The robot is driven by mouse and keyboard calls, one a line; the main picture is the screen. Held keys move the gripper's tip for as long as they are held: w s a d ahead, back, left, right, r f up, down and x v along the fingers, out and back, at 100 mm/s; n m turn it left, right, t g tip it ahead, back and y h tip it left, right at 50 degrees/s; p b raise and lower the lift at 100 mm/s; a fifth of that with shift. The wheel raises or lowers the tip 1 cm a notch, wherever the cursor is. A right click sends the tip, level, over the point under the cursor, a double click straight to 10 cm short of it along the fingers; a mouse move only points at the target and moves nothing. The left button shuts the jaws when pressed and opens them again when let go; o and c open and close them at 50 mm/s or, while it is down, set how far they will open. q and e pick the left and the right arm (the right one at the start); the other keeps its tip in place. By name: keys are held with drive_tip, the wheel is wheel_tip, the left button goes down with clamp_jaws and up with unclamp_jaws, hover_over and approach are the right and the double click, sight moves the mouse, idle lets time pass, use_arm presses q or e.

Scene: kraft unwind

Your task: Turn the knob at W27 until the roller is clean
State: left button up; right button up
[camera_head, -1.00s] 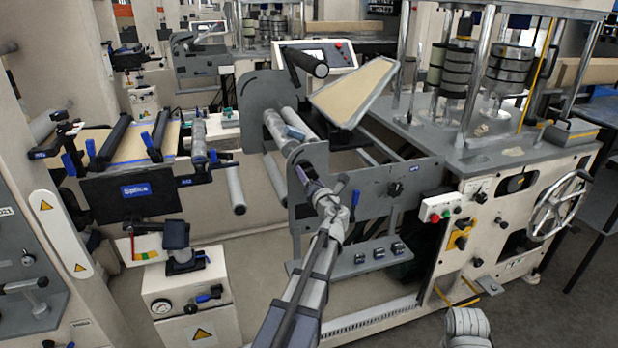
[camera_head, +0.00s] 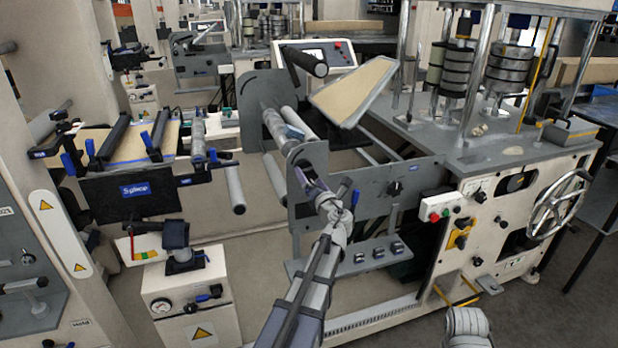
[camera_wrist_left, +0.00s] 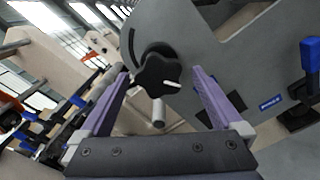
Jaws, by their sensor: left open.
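A black star-shaped knob (camera_wrist_left: 160,75) sits on a grey machine plate (camera_wrist_left: 215,60) in the left wrist view. My left gripper (camera_wrist_left: 160,88) is open, its purple fingers to either side of the knob in the picture; I cannot tell whether they touch it. In the head view the left gripper (camera_head: 308,184) is at the grey side plate (camera_head: 312,215), and the knob is hidden there. My right gripper is out of view. I cannot read W27 on any label.
A blue label (camera_wrist_left: 270,103) and a blue-handled lever (camera_wrist_left: 310,55) are right of the knob in the wrist view.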

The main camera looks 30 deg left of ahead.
use_arm(q)
drive_tip(key=v, duration=0.5)
idle(0.4)
drive_tip(key=s+d+f+n+g+h+p, duration=0.2)
drive_tip(key=s+d+f+n+g+h, duration=0.2)
drive_tip(key=s+d+n, duration=0.4)
drive_tip(key=s+d+f+n+g+h+p, duration=0.3)
drive_tip(key=s+d+n, duration=0.6)
drive_tip(key=d+n, duration=0.3)
drive_tip(key=s+d+f+n+g+h+p, duration=0.3)
drive_tip(key=s+d+f+n+g+h, duration=0.2)
drive_tip(key=d, duration=1)
drive_tip(key=s+f+n, duration=0.2)
drive_tip(key=s+n, duration=0.1)
drive_tip(key=n, duration=0.1)
drive_tip(key=shift+s+n, duration=0.4)
